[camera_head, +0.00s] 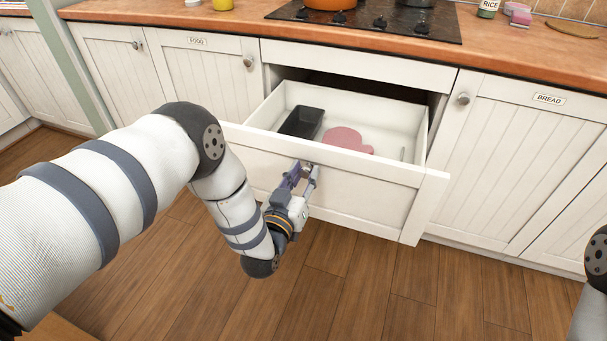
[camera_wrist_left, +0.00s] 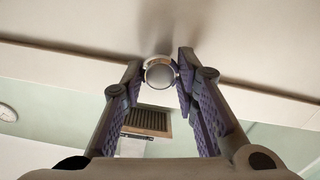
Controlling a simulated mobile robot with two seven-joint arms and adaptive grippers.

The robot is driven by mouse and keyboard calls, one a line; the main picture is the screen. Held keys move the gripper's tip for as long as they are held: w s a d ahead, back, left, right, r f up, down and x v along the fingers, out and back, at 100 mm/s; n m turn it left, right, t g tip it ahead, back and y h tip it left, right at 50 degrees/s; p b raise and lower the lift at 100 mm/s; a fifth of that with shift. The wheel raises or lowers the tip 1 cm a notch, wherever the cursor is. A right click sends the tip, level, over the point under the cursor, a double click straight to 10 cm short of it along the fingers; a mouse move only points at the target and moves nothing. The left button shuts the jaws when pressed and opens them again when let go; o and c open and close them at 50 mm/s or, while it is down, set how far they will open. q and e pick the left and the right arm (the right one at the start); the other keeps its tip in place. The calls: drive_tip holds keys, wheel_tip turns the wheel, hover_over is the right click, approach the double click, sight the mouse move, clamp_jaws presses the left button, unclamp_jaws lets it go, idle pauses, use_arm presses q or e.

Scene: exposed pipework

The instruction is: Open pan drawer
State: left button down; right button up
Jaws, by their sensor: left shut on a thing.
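The white pan drawer (camera_head: 385,185) under the hob is pulled well out in the head view. Inside it lie a black loaf tin (camera_head: 302,122) and a pink heart-shaped item (camera_head: 348,139). My left gripper (camera_head: 304,170) is at the drawer front, shut on its round metal knob. In the left wrist view the knob (camera_wrist_left: 160,73) sits between the fingertips of the gripper (camera_wrist_left: 161,78), against the pale drawer front (camera_wrist_left: 220,40). Part of my right arm shows at the right edge of the head view, but its gripper is out of view.
A wooden worktop (camera_head: 200,18) runs above, with a black hob (camera_head: 372,18) carrying an orange pan (camera_head: 330,4). Closed cupboards labelled FOOD (camera_head: 205,75) and BREAD (camera_head: 520,150) flank the drawer. The wooden floor (camera_head: 380,285) in front is clear.

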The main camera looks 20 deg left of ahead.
use_arm(q)
drive_tip(key=shift+s, duration=0.1)
idle(0.3)
drive_tip(key=c, duration=1.2)
unclamp_jaws()
drive_tip(key=s, duration=1.2)
drive_tip(key=shift+a, duration=0.2)
